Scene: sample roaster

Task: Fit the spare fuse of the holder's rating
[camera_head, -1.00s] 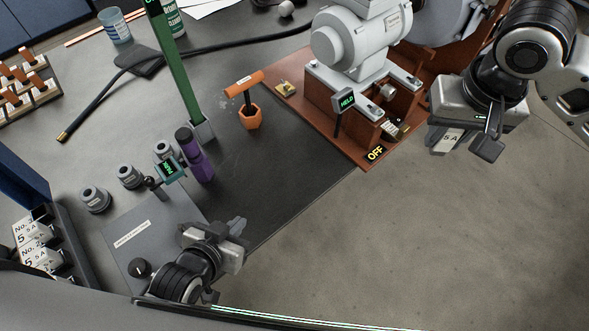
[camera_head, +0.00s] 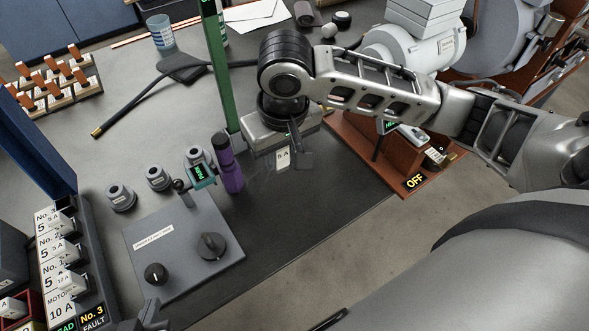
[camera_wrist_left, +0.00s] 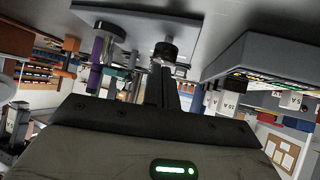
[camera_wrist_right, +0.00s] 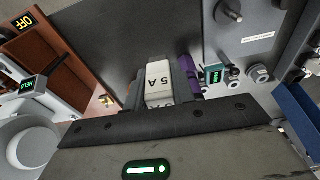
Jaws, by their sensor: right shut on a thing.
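My right gripper (camera_head: 290,150) is shut on a white 5 A fuse (camera_head: 283,158) above the dark mat. The label "5 A" also shows on the fuse in the right wrist view (camera_wrist_right: 159,80), between the two fingers. The fuse panel (camera_head: 92,280) stands at the left edge, with white fuse carriers (camera_head: 62,250) in a column. Its labels read 5 A for the upper rows and 10 A for the motor row. A lit sign (camera_head: 93,318) reads "No. 3 FAULT". My left gripper (camera_head: 152,316) is low beside the panel, partly cut off; its fingers look closed and empty in the left wrist view (camera_wrist_left: 165,85).
A grey box with knobs (camera_head: 184,245) lies between the panel and the mat. A purple cylinder (camera_head: 228,165) and a green post (camera_head: 215,65) stand near my right gripper. A red bin (camera_head: 25,322) with white fuses is at the lower left. The mat's front (camera_head: 290,225) is clear.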

